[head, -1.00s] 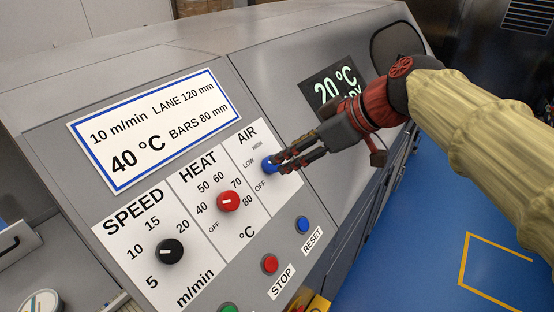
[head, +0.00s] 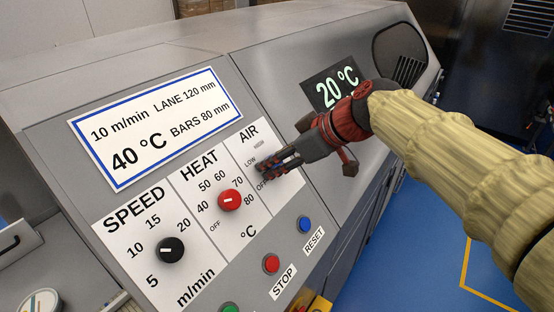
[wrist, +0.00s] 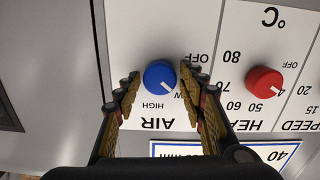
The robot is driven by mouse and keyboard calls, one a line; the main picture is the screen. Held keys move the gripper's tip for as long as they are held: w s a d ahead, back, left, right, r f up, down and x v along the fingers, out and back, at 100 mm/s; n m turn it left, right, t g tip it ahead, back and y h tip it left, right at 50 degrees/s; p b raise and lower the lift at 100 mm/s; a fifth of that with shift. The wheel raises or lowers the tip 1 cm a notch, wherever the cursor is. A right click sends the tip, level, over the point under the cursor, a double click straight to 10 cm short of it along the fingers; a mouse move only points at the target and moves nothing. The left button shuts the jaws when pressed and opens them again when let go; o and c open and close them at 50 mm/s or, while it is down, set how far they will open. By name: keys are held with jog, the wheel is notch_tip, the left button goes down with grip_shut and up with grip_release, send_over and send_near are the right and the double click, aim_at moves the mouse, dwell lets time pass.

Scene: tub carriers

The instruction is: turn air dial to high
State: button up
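The blue AIR dial (wrist: 159,74) sits on the white AIR panel, which shows upside down in the wrist view. Its white pointer mark is turned toward LOW, between OFF and HIGH. My gripper (wrist: 160,82) is open, with one finger on each side of the dial and a small gap showing on both sides. In the head view my gripper (head: 263,170) covers the dial and reaches in from the right. The HIGH (head: 259,145) and LOW labels show above and beside the fingers. Whether the fingers surround the dial in depth is hard to tell.
The red HEAT dial (head: 229,200) and black SPEED dial (head: 171,250) lie to the left. Red STOP (head: 271,264) and blue RESET (head: 304,224) buttons are below. A display (head: 334,88) reads 20 °C. A plate (head: 155,127) reads 40 °C.

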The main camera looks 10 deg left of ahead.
jog(key=c, duration=0.9)
jog(key=shift+o, duration=0.2)
jog(key=m+p, duration=0.1)
jog(key=m, duration=0.5)
jog(key=shift+w+m, duration=0.1)
jog(key=shift+m, duration=0.2)
jog(key=m+p, duration=0.1)
jog(key=m, duration=0.3)
jog(key=shift+d+m+g+p, duration=0.15)
jog(key=shift+m+g+p, duration=0.15)
jog(key=shift+m+p, duration=0.1)
jog(key=o, duration=1.1)
jog(key=shift+f, duration=0.1)
jog(key=shift+o, duration=0.3)
